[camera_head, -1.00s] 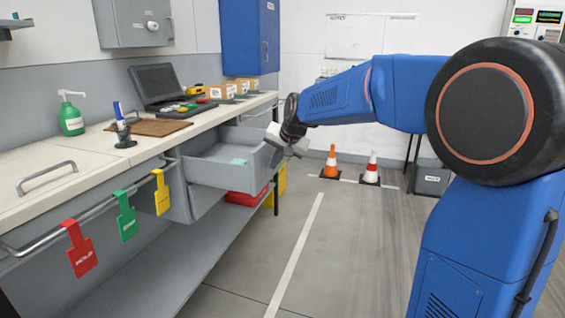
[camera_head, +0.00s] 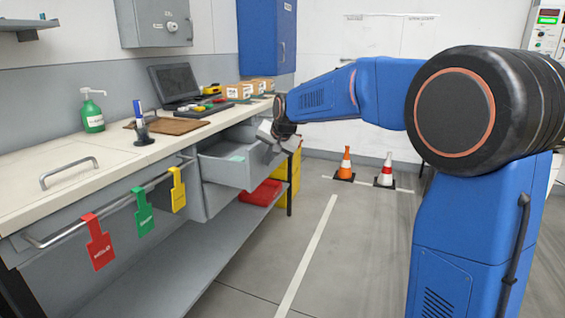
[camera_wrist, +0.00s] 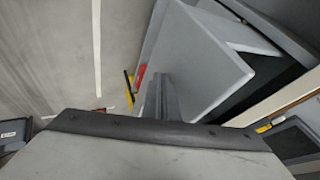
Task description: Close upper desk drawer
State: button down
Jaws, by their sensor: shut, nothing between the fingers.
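The upper desk drawer (camera_head: 228,172) is grey and stands partly pulled out under the worktop, its inside showing from above. A small teal item (camera_head: 237,158) lies in it. In the wrist view the drawer's light front panel (camera_wrist: 205,60) is close by the fingers. My gripper (camera_head: 281,146) is at the drawer's front, on its outer side; its shut, empty fingers (camera_wrist: 161,97) point at the front panel in the wrist view. Whether they touch the panel is hard to tell. My wrist partly hides the front and handle.
The worktop (camera_head: 62,180) holds a green pump bottle (camera_head: 92,112), a laptop (camera_head: 174,84) and boxes (camera_head: 238,92). Red, green and yellow tags hang on a rail (camera_head: 105,212). A red bin (camera_head: 262,193) sits below the drawer. Two cones (camera_head: 345,165) stand beyond; the floor between is clear.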

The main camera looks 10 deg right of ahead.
jog(key=w+a, duration=0.3)
jog(key=a, duration=0.2)
jog(key=w+a, duration=0.4)
jog(key=a, duration=0.1)
jog(key=w+a, duration=0.4)
jog(key=a, duration=0.1)
jog(key=shift+w+a+r, duration=0.1)
jog(key=shift+w+a, duration=0.1)
jog(key=shift+a, duration=0.1)
